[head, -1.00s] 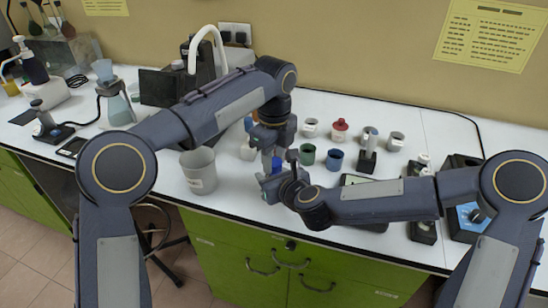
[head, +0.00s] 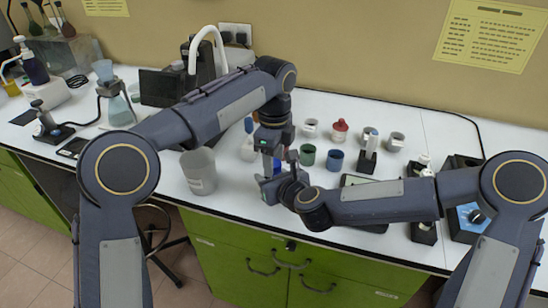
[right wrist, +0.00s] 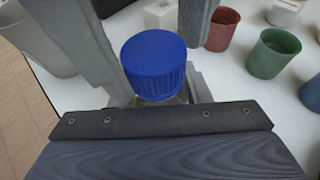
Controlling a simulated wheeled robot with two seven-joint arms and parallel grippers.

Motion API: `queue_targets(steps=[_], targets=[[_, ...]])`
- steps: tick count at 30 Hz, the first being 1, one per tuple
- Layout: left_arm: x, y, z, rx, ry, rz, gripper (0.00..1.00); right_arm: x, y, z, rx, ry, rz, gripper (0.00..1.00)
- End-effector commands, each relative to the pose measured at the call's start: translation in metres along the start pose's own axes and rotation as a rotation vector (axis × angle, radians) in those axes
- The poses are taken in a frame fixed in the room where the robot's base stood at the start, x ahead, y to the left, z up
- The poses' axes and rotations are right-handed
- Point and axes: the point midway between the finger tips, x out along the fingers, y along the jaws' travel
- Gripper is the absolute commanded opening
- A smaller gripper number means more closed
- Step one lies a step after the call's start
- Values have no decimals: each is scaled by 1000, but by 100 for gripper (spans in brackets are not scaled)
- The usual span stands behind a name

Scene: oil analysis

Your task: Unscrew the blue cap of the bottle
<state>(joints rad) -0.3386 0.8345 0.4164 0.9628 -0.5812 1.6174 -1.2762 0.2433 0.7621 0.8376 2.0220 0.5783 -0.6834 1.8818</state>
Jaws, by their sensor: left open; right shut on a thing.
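The blue cap (right wrist: 153,62) sits on the bottle, upright in the right wrist view. A little of the bottle's clear body (right wrist: 172,98) shows below it. In the head view a bit of the cap (head: 277,164) shows between the arms. My right gripper (head: 271,188) is shut on the bottle below the cap; its fingers are partly hidden. My left gripper (head: 268,162) points down over the bottle from above. It is open, with its fingers on either side of the cap. I cannot tell whether they touch it.
A grey beaker (head: 199,171) stands left of the grippers. A green cup (head: 307,155) and a blue cup (head: 335,160) stand close on the right, with a red-topped container (head: 340,131) behind. A red cup (right wrist: 222,30) shows in the right wrist view. The bench's front edge is near.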

Motion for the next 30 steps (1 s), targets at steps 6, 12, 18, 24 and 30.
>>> queue_targets(steps=[6,12,18,24,30], targets=[[-4,3,-3,6,3,11,55,2,-7,1,6,-2,-17,0],[-31,2,-4,7,4,5,55,2,-6,0,6,0,-16,0],[-45,1,-2,6,2,6,51,1,-4,0,4,0,-10,0],[-66,-2,-4,169,3,0,51,1,-3,0,3,0,-7,0],[-75,-2,-3,302,1,6,51,1,-2,0,3,0,-6,0]])
